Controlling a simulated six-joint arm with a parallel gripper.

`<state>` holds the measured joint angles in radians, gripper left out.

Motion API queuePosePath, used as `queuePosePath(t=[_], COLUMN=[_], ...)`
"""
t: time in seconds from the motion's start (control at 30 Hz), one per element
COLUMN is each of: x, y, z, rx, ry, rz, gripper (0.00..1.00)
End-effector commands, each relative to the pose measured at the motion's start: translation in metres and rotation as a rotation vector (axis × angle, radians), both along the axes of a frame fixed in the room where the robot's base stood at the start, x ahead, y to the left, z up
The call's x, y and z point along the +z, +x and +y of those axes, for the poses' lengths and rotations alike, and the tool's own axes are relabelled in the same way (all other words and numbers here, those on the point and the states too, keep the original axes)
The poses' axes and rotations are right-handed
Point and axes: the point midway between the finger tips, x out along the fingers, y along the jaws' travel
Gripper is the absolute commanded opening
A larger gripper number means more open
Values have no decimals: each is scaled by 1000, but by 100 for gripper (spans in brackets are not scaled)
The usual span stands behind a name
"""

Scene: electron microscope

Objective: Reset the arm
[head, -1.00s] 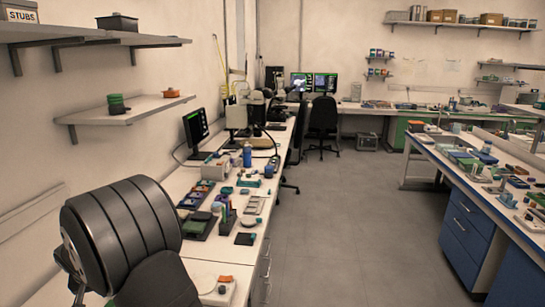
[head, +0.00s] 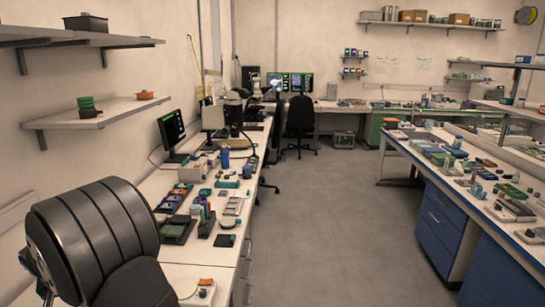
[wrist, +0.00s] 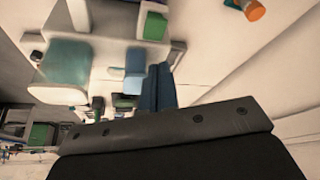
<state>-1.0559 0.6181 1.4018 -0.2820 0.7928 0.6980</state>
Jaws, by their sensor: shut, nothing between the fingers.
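In the wrist view, my gripper (wrist: 157,72) shows as two dark blue fingers side by side. They are shut together with nothing between them, beyond a broad dark housing that fills the bottom of the picture. Pale surfaces and green, teal and orange items lie around and behind the fingers, too blurred to name. In the head view, my dark, ribbed arm link fills the lower left corner by the left bench. My gripper is not visible there.
The left bench (head: 150,262) holds small trays, a blue bottle (head: 225,157), a monitor (head: 171,130) and a microscope (head: 232,112). Wall shelves (head: 100,114) hang above it. A blue-drawered bench (head: 440,230) stands right, a black chair (head: 300,118) far back. The grey floor (head: 330,230) between is clear.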

Motion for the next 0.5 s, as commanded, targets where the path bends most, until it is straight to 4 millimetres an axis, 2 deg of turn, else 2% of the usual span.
queuePosePath(t=[0.23,0.5], x=[-38,-55], y=[0,0], z=[0,0], rx=[1,1], ry=[-3,0], rz=[2,0], gripper=[0,0])
